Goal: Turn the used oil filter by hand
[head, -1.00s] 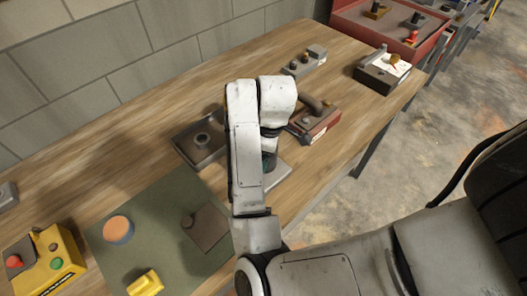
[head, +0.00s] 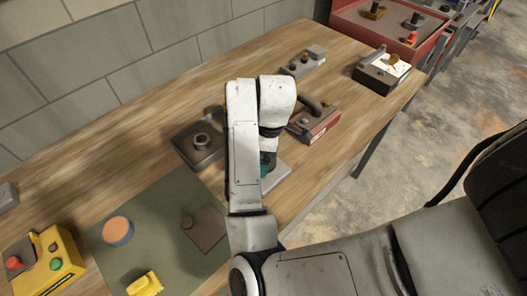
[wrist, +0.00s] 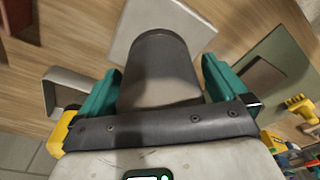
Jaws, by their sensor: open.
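The used oil filter (wrist: 160,58) is a dark grey upright-looking cylinder on a pale square plate (wrist: 190,22) in the wrist view. My gripper (wrist: 158,88) has its two teal fingers apart, one on each side of the filter. Small gaps seem to show beside it, but I cannot tell whether either finger touches. In the head view my arm hides the filter; a teal part of my gripper (head: 266,168) shows beside the arm, above the pale plate (head: 278,176).
A metal tray with a round fitting (head: 186,150) lies left of my arm, and a red block with a handle (head: 318,125) right of it. A green mat (head: 165,190) carries an orange-topped disc (head: 117,231) and a yellow piece (head: 145,284). The wall (head: 150,45) stands behind.

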